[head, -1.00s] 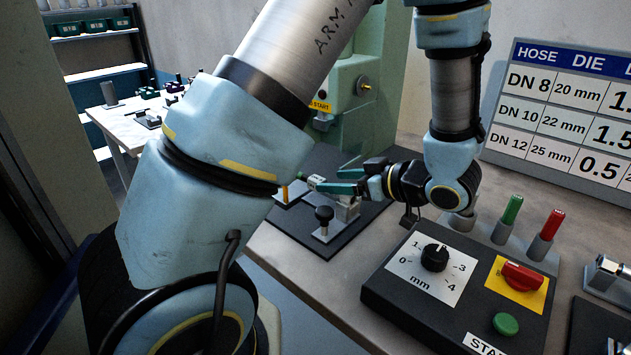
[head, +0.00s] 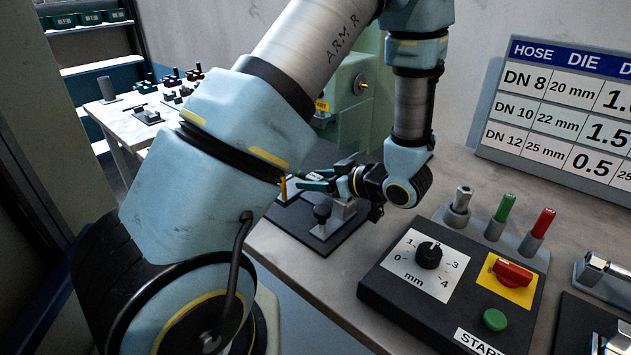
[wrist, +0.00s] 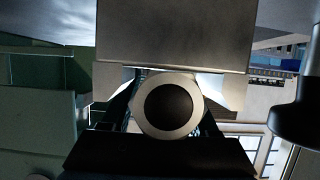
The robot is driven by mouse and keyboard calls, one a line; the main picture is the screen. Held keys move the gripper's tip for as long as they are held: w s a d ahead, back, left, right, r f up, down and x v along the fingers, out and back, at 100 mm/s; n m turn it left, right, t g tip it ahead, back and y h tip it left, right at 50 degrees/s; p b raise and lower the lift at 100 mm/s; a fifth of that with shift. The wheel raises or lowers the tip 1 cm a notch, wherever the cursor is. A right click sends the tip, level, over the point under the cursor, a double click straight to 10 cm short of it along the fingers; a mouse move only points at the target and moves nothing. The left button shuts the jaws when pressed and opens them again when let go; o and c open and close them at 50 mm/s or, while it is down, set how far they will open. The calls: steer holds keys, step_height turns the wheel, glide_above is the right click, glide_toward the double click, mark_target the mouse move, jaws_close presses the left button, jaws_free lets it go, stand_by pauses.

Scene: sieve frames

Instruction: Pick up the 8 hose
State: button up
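My gripper (head: 308,185) is at the back left of the bench, level and pointing left, with its green fingers apart. I cannot clearly make out the 8 hose in the head view; my arm and fingers hide much of that spot. In the wrist view a grey ring with a dark centre (wrist: 168,108) shows between the fingers, in front of a large grey block (wrist: 172,50). I cannot tell whether the ring is a hose end.
A control box (head: 385,290) with a dial, red switch and green button stands at front right. Grey (head: 462,197), green (head: 505,207) and red (head: 544,222) pegs stand behind it. A chart (head: 560,110) leans at the back right. A green machine (head: 352,105) stands behind my gripper.

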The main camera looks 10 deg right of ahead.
jaws_close()
stand_by(0.6)
